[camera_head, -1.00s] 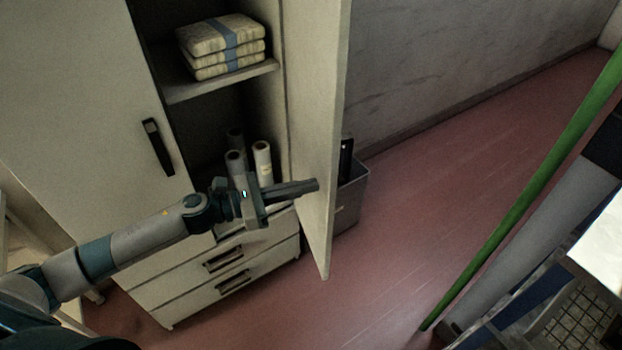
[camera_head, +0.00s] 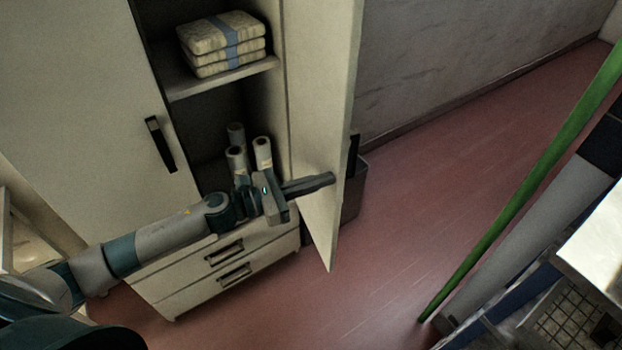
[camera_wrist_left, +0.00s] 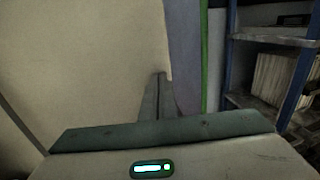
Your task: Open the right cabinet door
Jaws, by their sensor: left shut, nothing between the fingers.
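The right cabinet door (camera_head: 318,110) stands wide open, swung out from the cabinet, with its inner face toward my left arm. Its dark handle (camera_head: 353,155) shows past the door's outer edge. My left gripper (camera_head: 330,179) is shut and empty, with its fingertips at the inner face of the door near the free edge; whether they touch is hard to tell. In the left wrist view the fingers (camera_wrist_left: 157,90) point along the pale door panel (camera_wrist_left: 90,60), close to its edge. My right gripper is not in view.
The closed left door (camera_head: 90,110) has a dark handle. Inside the cabinet are folded bundles (camera_head: 222,42) on a shelf and several rolls (camera_head: 263,153) below. Drawers (camera_head: 225,265) sit underneath. A grey bin (camera_head: 352,195) stands behind the open door. Red floor (camera_head: 400,240) is clear to the right.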

